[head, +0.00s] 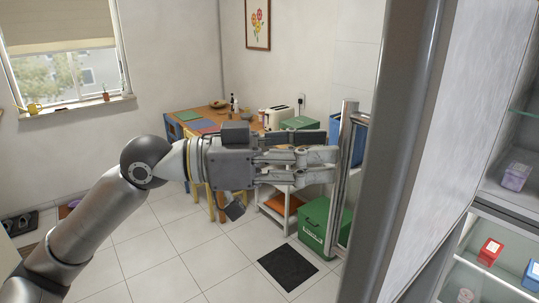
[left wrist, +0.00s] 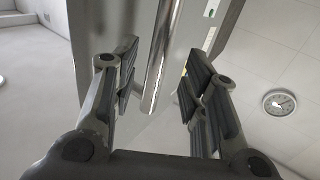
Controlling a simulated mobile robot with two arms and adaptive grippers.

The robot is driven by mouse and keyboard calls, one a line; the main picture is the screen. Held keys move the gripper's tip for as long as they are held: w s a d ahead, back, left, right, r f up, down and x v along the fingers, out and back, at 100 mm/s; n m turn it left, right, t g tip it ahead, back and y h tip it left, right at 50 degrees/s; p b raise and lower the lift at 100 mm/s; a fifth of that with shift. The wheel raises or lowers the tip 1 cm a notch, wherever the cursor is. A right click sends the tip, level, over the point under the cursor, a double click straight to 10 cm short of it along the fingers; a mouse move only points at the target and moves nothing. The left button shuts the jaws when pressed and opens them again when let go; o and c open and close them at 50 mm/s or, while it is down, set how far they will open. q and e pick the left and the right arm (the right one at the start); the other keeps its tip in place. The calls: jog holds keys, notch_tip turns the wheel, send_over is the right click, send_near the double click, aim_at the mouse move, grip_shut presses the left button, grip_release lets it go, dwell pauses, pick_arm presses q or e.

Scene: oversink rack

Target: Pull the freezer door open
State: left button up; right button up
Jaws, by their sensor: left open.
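The freezer door (head: 398,150) stands open, its edge towards me and its inner side facing the lit shelves on the right. Its long upright metal handle (head: 338,200) is on the far side of the door. My left gripper (head: 336,165) is level with the handle, with its fingertips beside the bar. In the left wrist view the handle bar (left wrist: 163,60) runs between the two spread fingers of the left gripper (left wrist: 160,85), with gaps on both sides. The gripper is open and not clamped on it. My right gripper is not in view.
Shelves at right hold a purple box (head: 516,176), a red box (head: 490,251) and a blue box (head: 532,273). Behind the gripper are a wooden table (head: 178,114), a green bin (head: 314,222) and a dark mat (head: 287,267).

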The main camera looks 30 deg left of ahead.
pick_arm(q)
jog(key=v, duration=0.7)
jog(key=shift+a, duration=0.15)
dwell(0.5)
